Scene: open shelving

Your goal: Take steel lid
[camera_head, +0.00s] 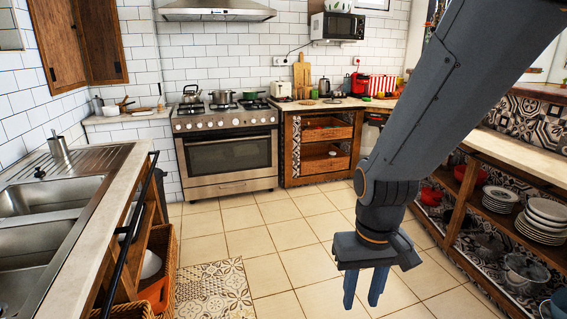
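My gripper (361,299) hangs pointing down over the tiled floor, right of the picture's middle. Its two blue fingers are apart with nothing between them. I cannot pick out a steel lid for certain. Pots (223,98) stand on the stove at the back, too small to tell whether a loose lid is among them. Shiny, bowl-like pieces (526,268) lie on the lower shelf at the right, partly unclear. My gripper is apart from all of these.
An open shelf unit at the right holds stacked white plates (545,219) and red pots (431,196). A steel sink (50,195) and counter stand at the left, with a wicker basket (162,244) beneath. The stove (228,150) is at the back. The middle floor is clear.

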